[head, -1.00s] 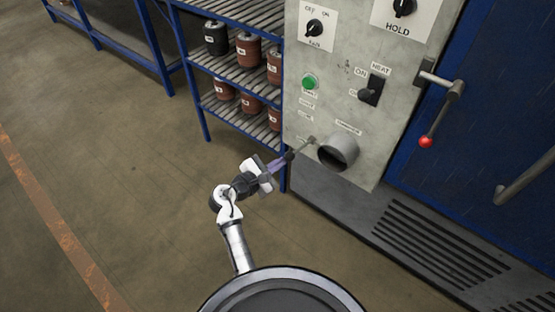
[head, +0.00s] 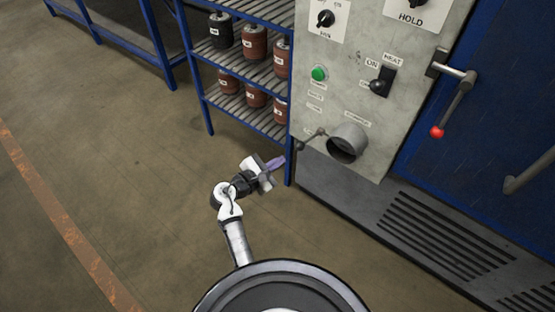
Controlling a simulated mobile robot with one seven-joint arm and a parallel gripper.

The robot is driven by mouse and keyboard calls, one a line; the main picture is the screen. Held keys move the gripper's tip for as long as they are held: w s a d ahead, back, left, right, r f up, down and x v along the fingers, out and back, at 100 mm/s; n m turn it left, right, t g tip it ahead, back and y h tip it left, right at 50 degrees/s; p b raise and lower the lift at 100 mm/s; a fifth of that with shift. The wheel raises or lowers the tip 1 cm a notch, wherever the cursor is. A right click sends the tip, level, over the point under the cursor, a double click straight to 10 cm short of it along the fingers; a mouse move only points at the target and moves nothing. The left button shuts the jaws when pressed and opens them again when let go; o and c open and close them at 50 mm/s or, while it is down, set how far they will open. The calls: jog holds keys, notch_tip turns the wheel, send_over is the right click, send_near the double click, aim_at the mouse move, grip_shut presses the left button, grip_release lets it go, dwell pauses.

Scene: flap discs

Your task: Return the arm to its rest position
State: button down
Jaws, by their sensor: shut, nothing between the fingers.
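My gripper (head: 279,163) is in the head view, left of the grey control panel (head: 372,105) and in front of the blue shelf post. Its fingers are shut with nothing between them. The fingertips are apart from the small lever (head: 312,138) beside the round pipe opening (head: 347,143) on the panel. My arm reaches forward from the bottom middle, low over the floor.
A blue shelf rack (head: 205,100) with several dark and red-brown rolls stands behind my gripper. A blue door (head: 500,90) with a red-knobbed handle (head: 452,105) is at right. A vented grey base (head: 420,225) runs below. Open floor (head: 120,170) lies at left.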

jog(key=b+v, duration=0.1)
jog(key=v, duration=0.8)
jog(key=shift+r, duration=0.4)
